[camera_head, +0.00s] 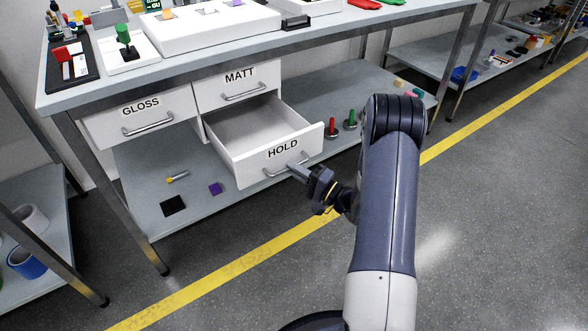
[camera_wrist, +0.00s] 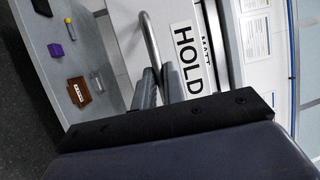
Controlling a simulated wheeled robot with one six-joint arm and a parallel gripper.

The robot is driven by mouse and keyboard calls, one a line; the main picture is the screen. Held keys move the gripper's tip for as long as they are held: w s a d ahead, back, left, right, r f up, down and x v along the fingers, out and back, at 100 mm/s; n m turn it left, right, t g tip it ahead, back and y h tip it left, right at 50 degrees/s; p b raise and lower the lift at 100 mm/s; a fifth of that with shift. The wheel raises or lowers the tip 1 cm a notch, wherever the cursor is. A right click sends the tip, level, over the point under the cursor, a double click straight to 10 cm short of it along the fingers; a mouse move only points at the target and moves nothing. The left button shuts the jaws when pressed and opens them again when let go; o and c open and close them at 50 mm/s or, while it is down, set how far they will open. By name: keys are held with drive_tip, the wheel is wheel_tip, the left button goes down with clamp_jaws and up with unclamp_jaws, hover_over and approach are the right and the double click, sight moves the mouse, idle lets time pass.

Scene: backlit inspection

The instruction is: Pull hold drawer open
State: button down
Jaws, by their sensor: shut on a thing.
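The white HOLD drawer (camera_head: 260,134) is pulled out from the bench and its inside shows empty. Its metal bar handle (camera_head: 277,173) is on the front, below the HOLD label. My gripper (camera_head: 299,172) is at the right part of this handle, shut on it. In the wrist view, the handle (camera_wrist: 151,50) runs down to the two grey fingers (camera_wrist: 159,84), beside the HOLD label. The fingertips' contact with the bar is partly hidden.
The GLOSS drawer (camera_head: 145,116) and MATT drawer (camera_head: 238,87) are closed. Open floor lies in front.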

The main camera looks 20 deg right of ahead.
drive_tip(key=c, duration=1.5)
unclamp_jaws()
drive_tip(key=p+v, duration=0.1)
drive_tip(key=v, duration=1)
drive_tip(key=shift+a, duration=0.1)
drive_tip(key=shift+w+d+b+x, duration=0.15)
drive_tip(key=shift+x, duration=2.9)
drive_tip(key=shift+w+d+b+x, duration=0.1)
drive_tip(key=shift+d+b+x, duration=0.05)
drive_tip(key=shift+x, duration=2.9)
